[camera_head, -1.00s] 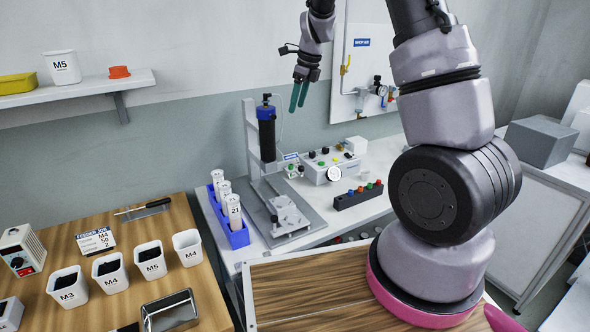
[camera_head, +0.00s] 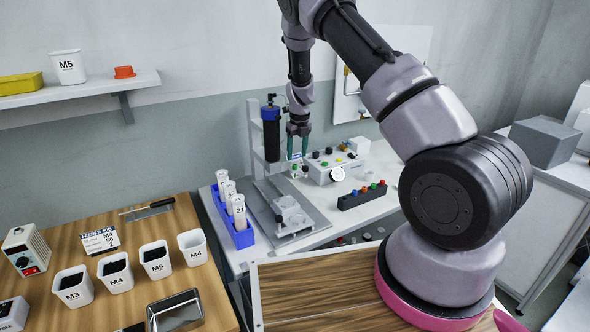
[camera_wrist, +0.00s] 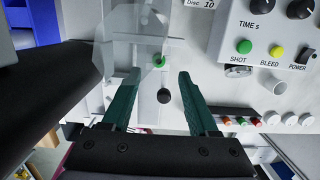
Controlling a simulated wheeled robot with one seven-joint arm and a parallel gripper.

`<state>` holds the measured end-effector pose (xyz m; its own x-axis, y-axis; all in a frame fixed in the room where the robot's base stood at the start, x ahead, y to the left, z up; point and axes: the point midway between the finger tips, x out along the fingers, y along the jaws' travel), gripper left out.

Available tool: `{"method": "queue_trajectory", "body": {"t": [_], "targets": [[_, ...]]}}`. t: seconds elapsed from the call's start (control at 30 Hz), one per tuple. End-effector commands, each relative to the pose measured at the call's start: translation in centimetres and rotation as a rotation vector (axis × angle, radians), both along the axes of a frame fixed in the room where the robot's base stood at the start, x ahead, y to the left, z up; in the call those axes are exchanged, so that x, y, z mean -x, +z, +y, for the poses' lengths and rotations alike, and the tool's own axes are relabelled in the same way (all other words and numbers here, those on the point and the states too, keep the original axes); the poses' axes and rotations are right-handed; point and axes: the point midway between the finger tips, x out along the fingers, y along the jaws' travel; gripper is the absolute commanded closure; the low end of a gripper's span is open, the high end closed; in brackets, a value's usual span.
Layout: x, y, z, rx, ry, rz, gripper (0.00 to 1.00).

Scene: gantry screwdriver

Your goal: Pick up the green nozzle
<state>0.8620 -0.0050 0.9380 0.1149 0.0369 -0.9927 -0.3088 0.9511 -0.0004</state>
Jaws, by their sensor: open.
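My gripper (camera_head: 297,156) points down over the bench, left of the control box. Its two dark green fingers are apart, with nothing held, and it also shows in the wrist view (camera_wrist: 158,78). A small green ring-like piece (camera_wrist: 159,61) shows between and just beyond the fingertips in the wrist view; it looks like the green nozzle. A black round piece (camera_wrist: 163,95) sits closer, between the fingers. Both appear on a pale narrow holder. In the head view the small holder is partly behind the fingertips, so the nozzle's height and full shape are unclear.
The control box (camera_head: 331,167) with buttons stands right of the gripper. A dispenser stand with a black-and-blue cylinder (camera_head: 271,138) is close on the left. A black rack with coloured tops (camera_head: 362,197) and a blue tube rack (camera_head: 240,238) stand in front.

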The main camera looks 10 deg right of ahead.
Motion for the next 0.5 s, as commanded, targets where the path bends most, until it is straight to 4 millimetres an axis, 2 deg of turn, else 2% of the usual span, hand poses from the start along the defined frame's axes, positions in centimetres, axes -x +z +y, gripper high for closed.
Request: {"method": "queue_trajectory", "body": {"t": [0.3, 0.5], "targets": [[-0.7, -4.1, 0.4, 0.000, -0.001, 0.002, 0.40], [-0.9, -4.9, 0.5, -0.001, 0.001, -0.001, 0.40]]}}
